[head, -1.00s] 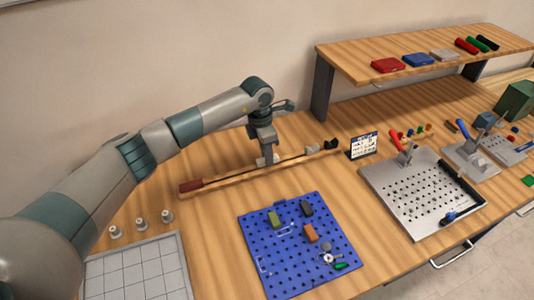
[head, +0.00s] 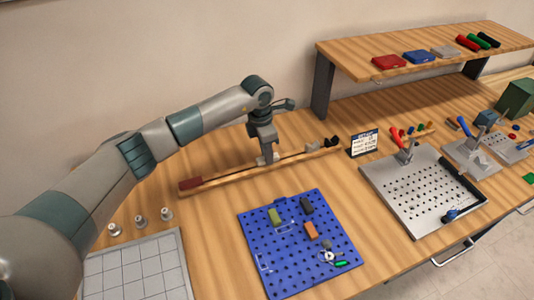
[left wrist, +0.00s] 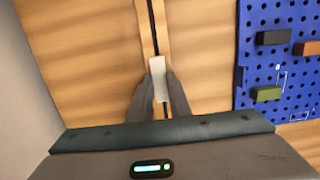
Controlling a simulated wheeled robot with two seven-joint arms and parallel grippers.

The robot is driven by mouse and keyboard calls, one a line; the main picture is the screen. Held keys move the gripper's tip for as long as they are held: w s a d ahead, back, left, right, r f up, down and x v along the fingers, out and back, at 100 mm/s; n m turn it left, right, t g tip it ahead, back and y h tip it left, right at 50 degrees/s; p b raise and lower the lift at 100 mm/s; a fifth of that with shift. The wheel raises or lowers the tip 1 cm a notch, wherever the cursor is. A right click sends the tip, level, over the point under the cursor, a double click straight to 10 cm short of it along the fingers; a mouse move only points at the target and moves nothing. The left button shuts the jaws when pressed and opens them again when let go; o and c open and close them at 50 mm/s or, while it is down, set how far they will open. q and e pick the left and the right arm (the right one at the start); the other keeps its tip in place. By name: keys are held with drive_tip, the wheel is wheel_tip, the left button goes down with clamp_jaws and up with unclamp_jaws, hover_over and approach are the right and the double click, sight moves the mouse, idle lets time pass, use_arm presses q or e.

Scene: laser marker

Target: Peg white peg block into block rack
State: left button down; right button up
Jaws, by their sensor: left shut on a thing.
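The block rack (head: 225,175) is a long wooden rail with a dark groove, lying along the back of the table. My left gripper (head: 266,158) is over the middle of the rack, pointing down. It is shut on the white peg block (left wrist: 158,72), which sits between the fingertips in the left wrist view. The block is in line with the groove of the rack (left wrist: 147,35). I cannot tell whether its peg is inside the groove. A red block (head: 190,183) is at the rack's left end, and a black block (head: 332,142) is near its right end. My right gripper is not in view.
A blue pegboard (head: 290,265) with small blocks lies in front of the rack. A metal hole plate (head: 420,195) and a small sign (head: 364,144) stand to the right. A grey grid tile (head: 135,270) and metal pegs (head: 140,221) are at left. A shelf (head: 350,70) rises behind.

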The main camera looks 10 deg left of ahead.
use_arm(q)
drive_tip(key=shift+f, duration=0.2)
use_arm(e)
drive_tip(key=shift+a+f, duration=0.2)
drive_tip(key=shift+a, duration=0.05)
use_arm(q)
drive_tip(key=shift+f+b, duration=0.25)
drive_tip(key=shift+b, duration=0.15)
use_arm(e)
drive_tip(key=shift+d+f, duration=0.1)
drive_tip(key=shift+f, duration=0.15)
use_arm(q)
drive_tip(key=c, duration=1.8)
unclamp_jaws()
drive_tip(key=shift+o, duration=1.2)
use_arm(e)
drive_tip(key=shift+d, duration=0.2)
use_arm(q)
drive_tip(key=shift+r, duration=0.1)
